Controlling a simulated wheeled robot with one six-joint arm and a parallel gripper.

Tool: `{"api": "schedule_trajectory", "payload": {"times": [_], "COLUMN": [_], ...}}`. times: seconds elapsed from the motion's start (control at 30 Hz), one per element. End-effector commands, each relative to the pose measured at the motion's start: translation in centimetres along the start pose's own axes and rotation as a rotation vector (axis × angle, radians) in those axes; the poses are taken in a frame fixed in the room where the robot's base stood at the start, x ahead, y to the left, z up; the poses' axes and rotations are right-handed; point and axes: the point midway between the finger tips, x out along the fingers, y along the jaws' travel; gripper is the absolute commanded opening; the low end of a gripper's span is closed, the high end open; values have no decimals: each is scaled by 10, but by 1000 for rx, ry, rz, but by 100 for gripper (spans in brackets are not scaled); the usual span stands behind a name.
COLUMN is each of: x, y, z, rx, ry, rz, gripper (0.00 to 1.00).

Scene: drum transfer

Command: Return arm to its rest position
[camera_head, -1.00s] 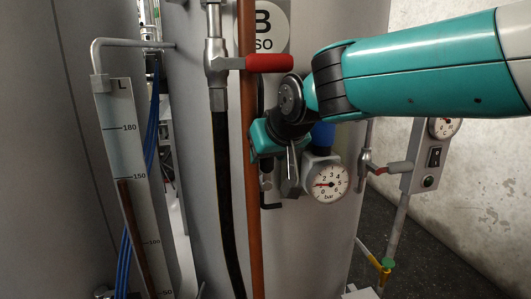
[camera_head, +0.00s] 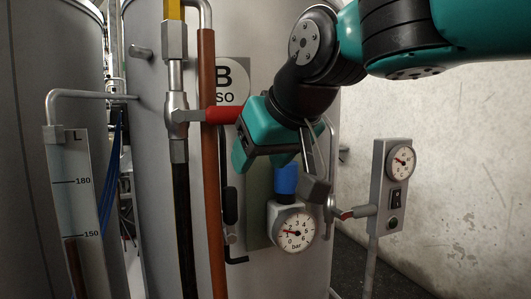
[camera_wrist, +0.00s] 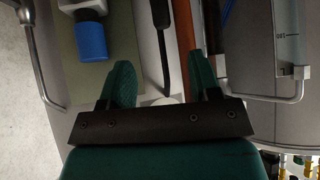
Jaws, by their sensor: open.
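My arm in teal and black reaches in from the upper right of the head view. My gripper (camera_head: 248,140) is in front of the drum (camera_head: 155,200), beside the red valve handle (camera_head: 222,115) and above the pressure gauge (camera_head: 293,230). In the wrist view my gripper (camera_wrist: 160,80) has its two green fingers apart, with nothing held between them. The blue knob (camera_wrist: 91,42) shows beyond the left finger. I cannot tell whether the gripper touches the handle in the head view.
An orange-brown pipe (camera_head: 208,180) and a dark hose (camera_head: 183,225) run down the drum. A level gauge (camera_head: 78,190) stands at the left. A switch box (camera_head: 392,185) on a post stands at the right, before a bare concrete wall (camera_head: 460,160).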

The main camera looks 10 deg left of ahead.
Motion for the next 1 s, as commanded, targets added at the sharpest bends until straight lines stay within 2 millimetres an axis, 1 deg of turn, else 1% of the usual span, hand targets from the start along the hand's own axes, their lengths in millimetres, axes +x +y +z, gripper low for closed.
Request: {"api": "schedule_trajectory", "payload": {"times": [0.03, 0.13, 0.5, 0.57, 0.63, 0.67, 0.77, 0.8, 0.83, 0.87, 0.9, 0.97, 1.0], "x": [-6, -14, -17, -18, -21, -23, -36, -43, -49, -55, -64, -77, -86], "y": [0, 0, 0, 5, 17, 24, 54, 64, 71, 75, 79, 80, 78], "z": [0, 0, 1, 4, 18, 28, 77, 103, 123, 143, 170, 207, 230], "rx": [0, 0, 0, 2, 7, 11, 33, 49, 63, 78, 99, 134, 158], "ry": [0, 1, -2, -12, -44, -66, -169, -217, -253, -287, -331, -390, -425], "rz": [0, 0, 0, 3, 7, 9, 7, 1, -6, -16, -31, -57, -77], "gripper": [57, 57, 57, 57, 57, 57, 57, 57, 57, 57, 57, 57, 57]}}
